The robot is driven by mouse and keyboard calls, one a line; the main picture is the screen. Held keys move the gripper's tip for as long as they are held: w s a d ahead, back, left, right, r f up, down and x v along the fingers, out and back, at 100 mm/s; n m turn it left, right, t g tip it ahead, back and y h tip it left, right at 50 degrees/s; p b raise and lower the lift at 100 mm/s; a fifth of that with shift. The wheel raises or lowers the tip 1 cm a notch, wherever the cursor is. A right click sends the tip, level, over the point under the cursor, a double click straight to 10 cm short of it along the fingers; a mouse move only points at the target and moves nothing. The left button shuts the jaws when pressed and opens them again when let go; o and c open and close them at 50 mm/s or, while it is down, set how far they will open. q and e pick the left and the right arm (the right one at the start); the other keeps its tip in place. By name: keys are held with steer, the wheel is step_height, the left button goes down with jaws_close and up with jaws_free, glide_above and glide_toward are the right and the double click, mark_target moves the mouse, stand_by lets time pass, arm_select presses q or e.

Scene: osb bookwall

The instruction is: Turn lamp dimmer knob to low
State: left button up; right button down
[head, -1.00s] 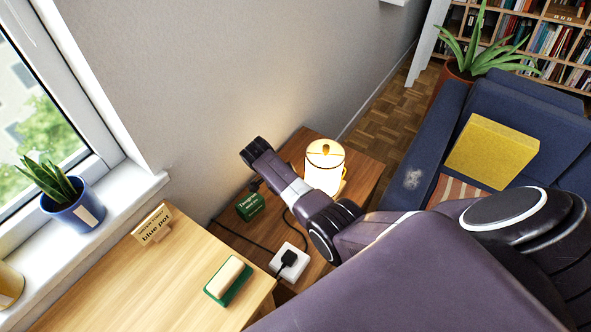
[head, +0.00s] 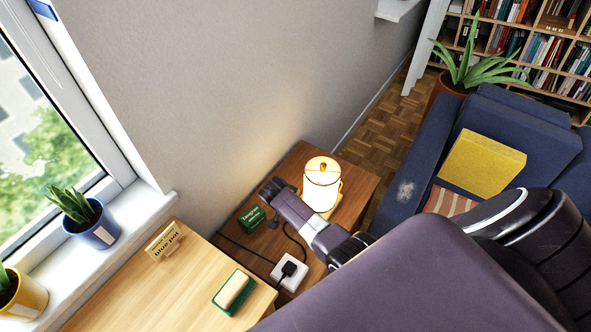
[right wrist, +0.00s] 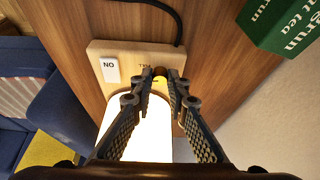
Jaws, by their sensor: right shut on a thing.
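The lit lamp (head: 322,184) stands on a wooden side table in the head view, with a glowing white shade and a gold finial. In the right wrist view its shade (right wrist: 150,140) glows below the fingers, and its wooden base (right wrist: 96,50) bears a white "NO" label (right wrist: 109,68). My right gripper (right wrist: 160,76) is shut on a small brassy dimmer knob (right wrist: 159,71) at the base. The fingers hide most of the knob and part of another marking, so its setting cannot be read. In the head view my right gripper (head: 272,191) is beside the lamp's left. My left gripper is not in view.
A green tea box (head: 251,216) stands close to the gripper on the side table (head: 352,168). A black cord runs to a white socket block (head: 290,271). The grey wall (head: 240,110) is close behind. A blue armchair (head: 415,165) stands at right.

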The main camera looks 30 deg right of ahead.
steer(key=n+p, duration=0.1)
steer(key=n, duration=0.1)
steer(key=n+t+p, duration=0.1)
steer(key=n+p, duration=0.1)
steer(key=shift+s+d+r+n+t+y, duration=0.2)
steer(key=shift+n+t+y, duration=0.1)
steer(key=shift+y, duration=0.1)
steer(key=n+y+p, duration=0.1)
steer(key=n, duration=0.2)
steer(key=shift+d+f+n+t, duration=0.1)
steer(key=shift+d+n+t, duration=0.05)
steer(key=shift+n+t, duration=0.2)
steer(key=shift+d+n+y+p, duration=0.1)
steer(key=shift+n+y+p, duration=0.2)
steer(key=shift+n+y, duration=0.6)
steer(key=shift+f+n+t, duration=0.1)
steer(key=shift+n+t, duration=0.15)
steer(key=shift+n, duration=1.1)
steer(key=c, duration=1.9)
jaws_free()
steer(key=shift+s, duration=0.1)
steer(key=shift+d+v, duration=0.2)
steer(key=shift+v, duration=5.8)
